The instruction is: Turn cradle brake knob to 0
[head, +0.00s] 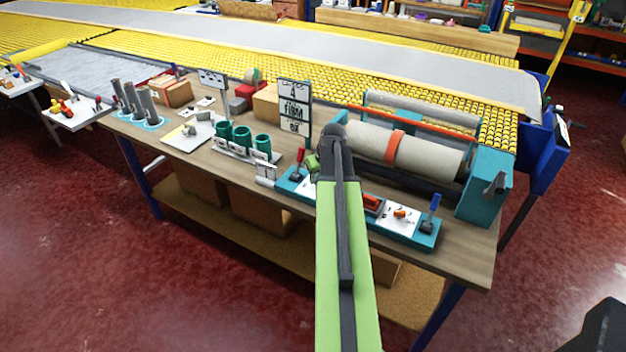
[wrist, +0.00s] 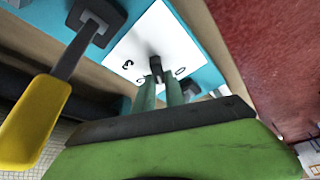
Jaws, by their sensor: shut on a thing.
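The cradle brake knob (wrist: 156,65) is a small dark knob on a white dial plate (wrist: 185,53) in the wrist view. The digits 3 and 0 show on the plate; which mark the knob points at is not clear. My gripper (wrist: 161,82) has its two green fingers shut on the knob. In the head view my green arm hides this knob and most of the gripper. The teal control panel (head: 412,233) runs along the bench's front edge, below the roller cradle.
A yellow-handled lever (wrist: 35,118) stands close left of my fingers. In the head view, a red lever (head: 299,158), an orange knob (head: 400,213) and a blue lever (head: 431,207) stand on the panel. The cradle's grey roll (head: 430,157) lies behind it.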

